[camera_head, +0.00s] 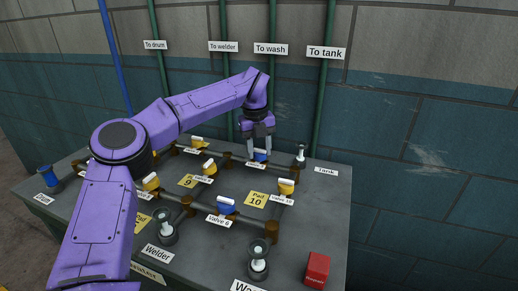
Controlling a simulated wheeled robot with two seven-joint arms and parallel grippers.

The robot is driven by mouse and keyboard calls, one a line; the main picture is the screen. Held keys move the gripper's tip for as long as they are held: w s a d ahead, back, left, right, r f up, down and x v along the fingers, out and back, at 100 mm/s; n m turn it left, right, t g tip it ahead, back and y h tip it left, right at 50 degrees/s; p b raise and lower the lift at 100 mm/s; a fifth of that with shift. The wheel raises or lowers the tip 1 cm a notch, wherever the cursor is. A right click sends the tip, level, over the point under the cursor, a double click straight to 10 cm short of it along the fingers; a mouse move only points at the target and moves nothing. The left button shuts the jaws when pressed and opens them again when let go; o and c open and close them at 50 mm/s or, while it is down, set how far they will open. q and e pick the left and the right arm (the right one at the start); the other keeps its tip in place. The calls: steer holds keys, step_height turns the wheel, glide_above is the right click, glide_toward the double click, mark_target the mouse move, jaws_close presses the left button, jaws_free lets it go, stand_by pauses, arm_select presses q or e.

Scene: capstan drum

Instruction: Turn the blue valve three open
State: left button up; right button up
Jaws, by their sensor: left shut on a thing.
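A blue valve handle (261,157) sits on the back pipe run of the grey bench, below the "To wash" pipe. The label under it is too small and partly covered to read, so I cannot tell its number. My left gripper (260,151) reaches down from above and is shut on this blue handle, with its fingers hiding part of it. Another blue valve handle (225,206) stands nearer the front, with a label reading "Valve 6" (218,221). My right gripper is not in view.
Yellow-handled valves, such as one at the right (286,187), stand on the brown pipework. Clear cups (258,259) and a red block (317,269) are at the bench's front. Green pipes (325,75) rise along the wall behind. My left arm covers the bench's left part.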

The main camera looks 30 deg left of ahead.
mark_target(256, 150)
arm_select(q)
steer(key=o, duration=1)
steer(key=shift+o, duration=0.2)
step_height(256, 150, up, 11)
steer(key=p, duration=0.1)
steer(key=shift+s+a+f+p, duration=0.15)
steer(key=shift+s+a+p, duration=0.15)
steer(key=shift+s, duration=0.05)
steer(key=shift+f, duration=0.1)
